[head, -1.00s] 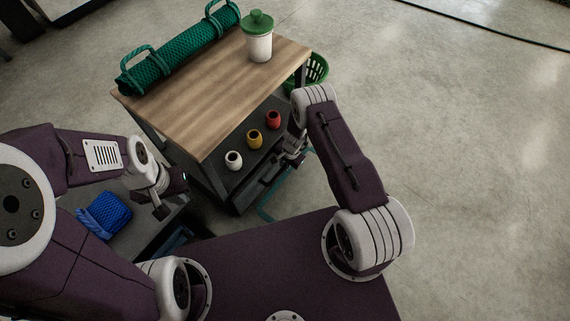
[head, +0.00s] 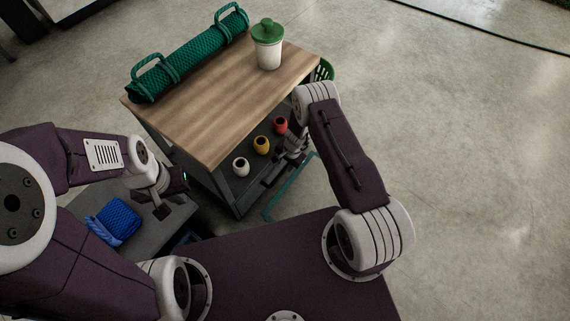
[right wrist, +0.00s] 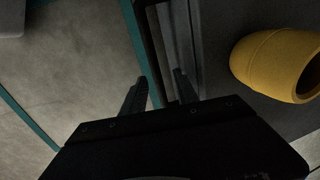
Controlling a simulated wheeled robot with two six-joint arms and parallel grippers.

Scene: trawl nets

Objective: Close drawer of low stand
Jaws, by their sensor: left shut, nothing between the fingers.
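The low stand (head: 225,182) is dark grey and stands beneath the wooden table top. It bears a white cup (head: 240,167), a yellow cup (head: 261,145) and a red cup (head: 280,125). Its drawer (right wrist: 153,50) shows in the right wrist view as a dark edge beside the stand's top; how far out it stands is unclear. My right gripper (right wrist: 160,90) is at that edge, fingers apart on either side of it; contact cannot be told. The yellow cup also shows there (right wrist: 270,62). My left gripper (head: 172,197) is shut and empty, left of the stand.
A green net roll (head: 190,55) and a green-lidded jar (head: 268,45) are on the wooden table (head: 215,105). A blue net bundle (head: 114,222) lies on a grey surface at lower left. A green basket (head: 323,70) is behind the table. Floor at right is open.

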